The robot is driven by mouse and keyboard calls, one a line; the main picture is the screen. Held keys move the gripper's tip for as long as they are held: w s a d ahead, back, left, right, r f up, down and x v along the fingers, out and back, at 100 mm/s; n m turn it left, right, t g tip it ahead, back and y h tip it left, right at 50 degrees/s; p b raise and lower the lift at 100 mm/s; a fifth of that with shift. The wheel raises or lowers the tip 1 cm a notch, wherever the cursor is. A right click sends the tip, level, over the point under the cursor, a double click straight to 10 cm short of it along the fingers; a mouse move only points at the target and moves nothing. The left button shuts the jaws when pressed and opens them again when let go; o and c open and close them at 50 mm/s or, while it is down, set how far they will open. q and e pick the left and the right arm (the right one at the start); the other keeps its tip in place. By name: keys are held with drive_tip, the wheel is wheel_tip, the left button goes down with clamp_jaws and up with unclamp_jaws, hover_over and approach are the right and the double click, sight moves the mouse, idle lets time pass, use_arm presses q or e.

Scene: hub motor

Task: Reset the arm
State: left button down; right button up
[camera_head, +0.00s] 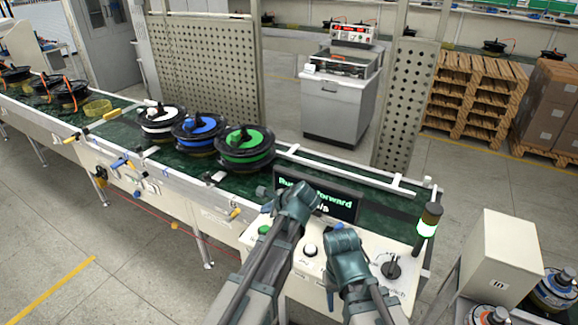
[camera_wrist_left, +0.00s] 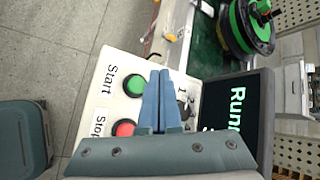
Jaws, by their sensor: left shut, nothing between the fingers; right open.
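My left gripper (camera_head: 296,198) is over the control panel in front of the display in the head view. In the left wrist view its blue fingers (camera_wrist_left: 160,75) are together and empty, over the panel between the green Start button (camera_wrist_left: 134,86) and a black knob (camera_wrist_left: 184,106). The red Stop button (camera_wrist_left: 123,128) is left of the fingers. My right gripper (camera_head: 345,240) is over the panel, left of a black rotary switch (camera_head: 392,266); it is open, though its fingertips are hard to see. The display (camera_head: 315,197) shows green text, partly hidden by my left gripper.
Hub motors with white (camera_head: 160,120), blue (camera_head: 198,128) and green (camera_head: 246,142) tops stand on the green conveyor (camera_head: 118,112) behind the panel. A white box (camera_head: 497,258) and more motors stand at lower right.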

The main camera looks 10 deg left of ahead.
use_arm(q)
drive_tip(key=s+d+f+n+g+h, duration=0.2)
drive_tip(key=s+d+n, duration=0.2)
drive_tip(key=s, duration=0.4)
drive_tip(key=s+d+f+n+g+h, duration=0.2)
drive_tip(key=s+d+n, duration=0.2)
drive_tip(key=s, duration=0.3)
drive_tip(key=s+d+f+n+g+h, duration=0.1)
drive_tip(key=s+d+n, duration=0.3)
drive_tip(key=s, duration=0.4)
drive_tip(key=shift+s+f+n+g+h, duration=0.3)
drive_tip(key=shift+f+n+g+h, duration=0.15)
drive_tip(key=shift+f, duration=0.3)
